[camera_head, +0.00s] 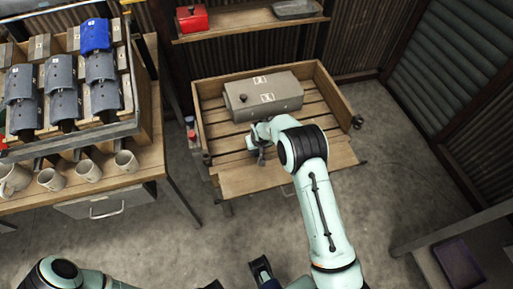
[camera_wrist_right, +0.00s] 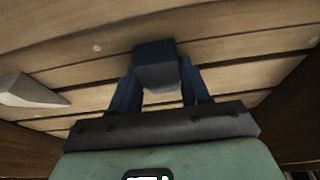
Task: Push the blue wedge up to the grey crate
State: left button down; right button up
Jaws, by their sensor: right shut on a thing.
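The grey crate (camera_head: 285,94), a closed box with pale labels, lies at the back of a wooden cart bed. My right gripper (camera_head: 260,156) is low over the cart bed, in front of the crate and partly hidden by its wrist. In the right wrist view, its dark blue fingers are shut on a dark blue-grey block (camera_wrist_right: 156,66). I cannot tell for sure whether this is the blue wedge. My left gripper (camera_head: 238,279) is at the bottom edge of the head view, partly cut off. Its fingertips are apart with floor between them.
The wooden cart (camera_head: 335,92) has raised side boards. A pale pointed shape (camera_wrist_right: 28,90) lies on the planks. At left, a bench holds mugs (camera_head: 88,170) and a rack of grey pieces with one bright blue piece (camera_head: 95,35). A red box (camera_head: 191,18) sits on a shelf.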

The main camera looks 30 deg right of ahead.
pick_arm(q)
jog(key=shift+f, duration=0.1)
pick_arm(e)
jog(key=shift+w, duration=0.2)
